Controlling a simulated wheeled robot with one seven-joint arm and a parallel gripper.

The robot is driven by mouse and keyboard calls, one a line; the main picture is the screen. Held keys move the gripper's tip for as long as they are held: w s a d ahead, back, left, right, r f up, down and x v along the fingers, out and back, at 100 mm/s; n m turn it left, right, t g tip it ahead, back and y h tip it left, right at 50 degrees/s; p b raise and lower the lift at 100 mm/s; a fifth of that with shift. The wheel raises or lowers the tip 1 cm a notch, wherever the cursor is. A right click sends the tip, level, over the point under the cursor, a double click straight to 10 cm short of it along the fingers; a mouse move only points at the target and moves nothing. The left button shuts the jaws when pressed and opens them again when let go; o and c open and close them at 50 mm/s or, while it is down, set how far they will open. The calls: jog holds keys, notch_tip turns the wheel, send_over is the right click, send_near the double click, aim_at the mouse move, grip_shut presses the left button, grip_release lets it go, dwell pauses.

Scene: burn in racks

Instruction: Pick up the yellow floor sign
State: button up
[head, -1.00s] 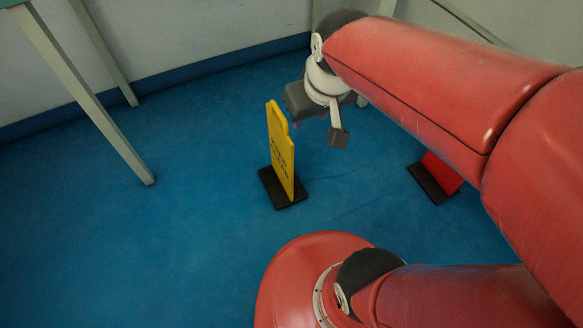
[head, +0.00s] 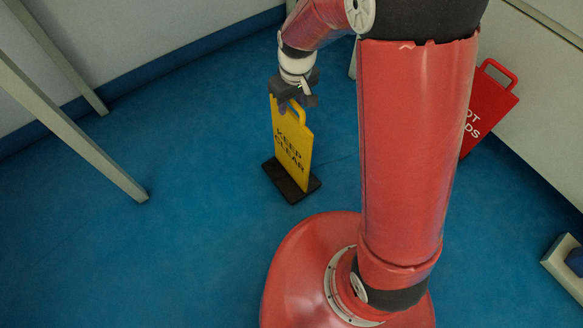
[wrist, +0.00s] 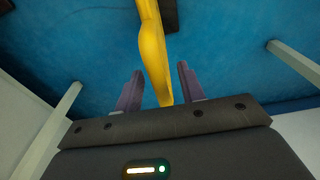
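The yellow floor sign (head: 291,143), lettered "KEEP CLEAR", stands upright on its black base (head: 290,181) on the blue floor. My gripper (head: 295,106) is at the top of the sign in the head view. In the wrist view the sign (wrist: 154,50) runs edge-on down between the two purple fingers of my gripper (wrist: 158,88). The fingers are apart, with a gap showing on both sides of the sign. Part of the sign's top edge and handle is hidden behind my gripper in the head view.
A red sign (head: 485,110) with a handle stands at the right, partly hidden by my arm. Pale legs (head: 75,130) stand at the left. A white-edged box with something blue (head: 566,266) is at the right edge. Floor left of the yellow sign is clear.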

aim_at(290, 111)
notch_tip(290, 111, down, 4)
jog(key=shift+w+a+f+b, duration=0.1)
jog(key=shift+w+f+b, duration=0.1)
jog(key=shift+b, duration=0.15)
jog(key=shift+c, duration=0.5)
grip_shut()
jog(key=shift+r, duration=0.15)
dwell(0.6)
